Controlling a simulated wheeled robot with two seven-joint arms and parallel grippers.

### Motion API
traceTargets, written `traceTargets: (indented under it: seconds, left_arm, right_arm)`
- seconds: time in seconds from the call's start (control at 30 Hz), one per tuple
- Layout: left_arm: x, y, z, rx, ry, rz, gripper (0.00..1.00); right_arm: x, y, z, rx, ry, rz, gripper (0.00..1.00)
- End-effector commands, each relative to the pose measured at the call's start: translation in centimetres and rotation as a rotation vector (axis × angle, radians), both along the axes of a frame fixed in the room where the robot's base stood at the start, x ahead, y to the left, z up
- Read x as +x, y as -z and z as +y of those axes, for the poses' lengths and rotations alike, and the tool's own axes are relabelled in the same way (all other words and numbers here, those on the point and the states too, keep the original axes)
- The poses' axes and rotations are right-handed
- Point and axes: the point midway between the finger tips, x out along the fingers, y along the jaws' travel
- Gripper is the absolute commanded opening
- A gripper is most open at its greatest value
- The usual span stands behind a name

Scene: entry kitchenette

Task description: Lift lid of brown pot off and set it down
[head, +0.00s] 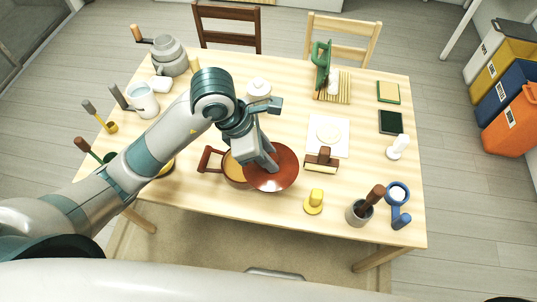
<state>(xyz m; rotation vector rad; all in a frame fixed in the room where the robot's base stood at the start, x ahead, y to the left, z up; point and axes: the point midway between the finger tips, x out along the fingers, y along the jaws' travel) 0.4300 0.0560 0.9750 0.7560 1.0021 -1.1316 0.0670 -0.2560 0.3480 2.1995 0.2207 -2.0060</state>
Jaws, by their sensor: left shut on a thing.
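The brown pot (209,160) stands near the front of the wooden table, with its brown side handle pointing left. Its tan inside shows at its uncovered left part. The round reddish-brown lid (285,176) is off to the right of the pot and hides the pot's right side in the head view. My left gripper (268,163) reaches down over the lid from above and is shut on it. The fingers hide the lid's grip. I cannot tell the height of the lid above the table. My right gripper is not in view.
Right of the lid are a brown-handled brush (321,160), a yellow stamp-like object (314,202) and a grey mortar (359,212). A round white piece on a sheet (329,131) lies behind. A white lidded pot (259,88) stands farther back. Bare tabletop (365,165) shows at right.

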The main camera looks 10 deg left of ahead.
Motion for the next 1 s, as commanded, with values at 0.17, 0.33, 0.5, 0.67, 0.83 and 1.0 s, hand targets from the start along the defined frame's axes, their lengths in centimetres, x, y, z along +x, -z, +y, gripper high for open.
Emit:
traceTargets:
  seconds: [0.17,0.33,0.5,0.67,0.83,1.0]
  left_arm:
    - [0.1,-1.5,0.0,0.000,0.000,-0.001,0.00]
    - [0.1,-2.5,0.0,0.001,-0.001,-0.002,0.00]
    - [0.0,-3.3,0.0,0.000,0.000,-0.001,0.00]
    - [0.0,-3.3,0.0,0.000,-0.001,0.000,0.00]
    - [0.0,-3.3,0.0,0.000,-0.001,0.000,0.00]
    - [0.1,-2.9,0.3,0.000,-0.006,0.001,0.00]
  right_arm:
    - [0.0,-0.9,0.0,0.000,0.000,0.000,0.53]
    - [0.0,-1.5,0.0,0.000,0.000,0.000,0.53]
    - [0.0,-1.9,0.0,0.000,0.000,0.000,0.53]
    - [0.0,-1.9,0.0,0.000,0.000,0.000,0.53]
    - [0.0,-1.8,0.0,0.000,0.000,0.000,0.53]
    - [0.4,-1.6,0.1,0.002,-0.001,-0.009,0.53]
